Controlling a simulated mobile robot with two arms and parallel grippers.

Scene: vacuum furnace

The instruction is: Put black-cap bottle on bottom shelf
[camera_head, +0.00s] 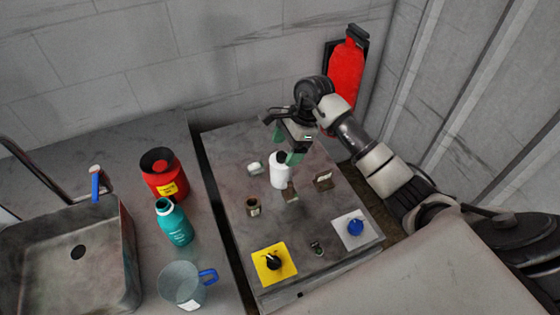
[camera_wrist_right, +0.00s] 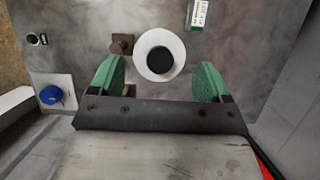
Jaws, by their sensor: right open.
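The white bottle with the black cap (camera_head: 280,171) stands upright on the grey metal top, in the head view. My right gripper (camera_head: 285,146) is open just above and behind it, with its green fingers spread. In the right wrist view the bottle (camera_wrist_right: 160,55) lies ahead of the gap between the green fingers (camera_wrist_right: 160,82), and nothing is held. My left gripper is not in view. No shelf can be made out in these frames.
A yellow-backed black knob (camera_head: 274,262), a blue button (camera_head: 355,227) and small blocks and labels share the metal top (camera_head: 232,185). A red container (camera_head: 164,174), teal bottle (camera_head: 174,222), clear jug (camera_head: 185,285) and sink (camera_head: 75,255) are left. A red extinguisher (camera_head: 346,68) hangs behind.

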